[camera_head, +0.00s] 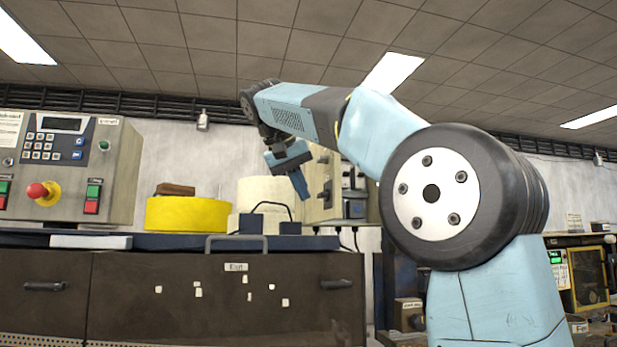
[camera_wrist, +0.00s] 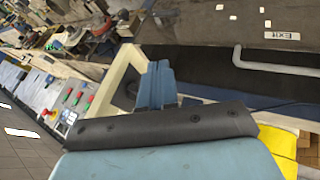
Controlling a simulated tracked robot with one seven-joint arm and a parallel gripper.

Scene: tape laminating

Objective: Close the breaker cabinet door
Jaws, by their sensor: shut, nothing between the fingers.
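The breaker cabinet (camera_head: 322,207) is a beige box on the back wall, partly hidden behind my gripper and arm. Its front is open to view, with dark switches and a grey-blue block showing at its right side. A beige panel at its left looks like the door standing open, but its angle is hard to tell. My gripper (camera_head: 301,186) is blue, shut and empty, pointing down in front of the cabinet's left side. In the wrist view my gripper (camera_wrist: 156,84) has its fingers together beside a pale angled frame that I cannot identify surely. Contact cannot be told.
A yellow roll (camera_head: 188,214) and a cream roll (camera_head: 266,193) stand on the bench left of the cabinet. A control panel (camera_head: 70,165) with buttons is farther left. A grey handle bar (camera_head: 236,238) rises at the bench's front edge. Cables hang below the cabinet.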

